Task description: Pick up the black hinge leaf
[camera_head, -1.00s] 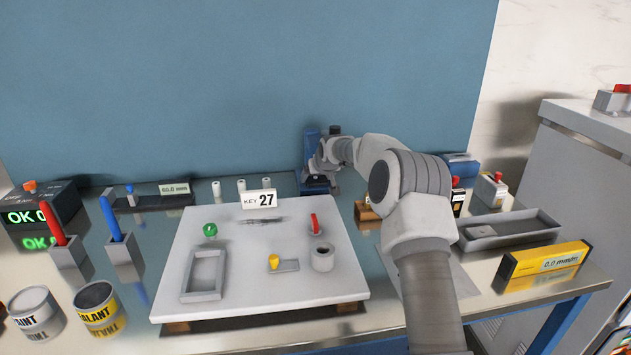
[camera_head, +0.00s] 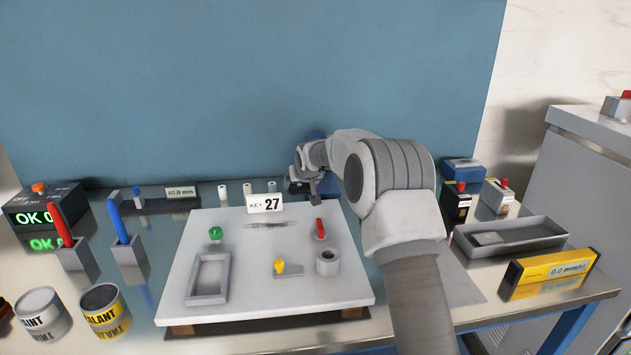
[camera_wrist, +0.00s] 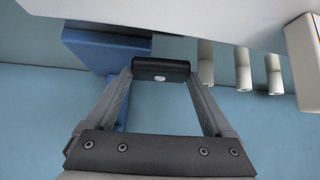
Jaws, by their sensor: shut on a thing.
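The black hinge leaf (camera_wrist: 161,69) is a small dark bar with a pale round spot. In the wrist view it spans the gap between the two fingertips of my gripper (camera_wrist: 161,78), which is shut on it. My arm hides most of that dispenser. The leaf is too small to make out clearly in the head view. In the wrist view a blue block (camera_wrist: 105,48) shows close behind the left finger.
A grey bin (camera_head: 510,238) is at right.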

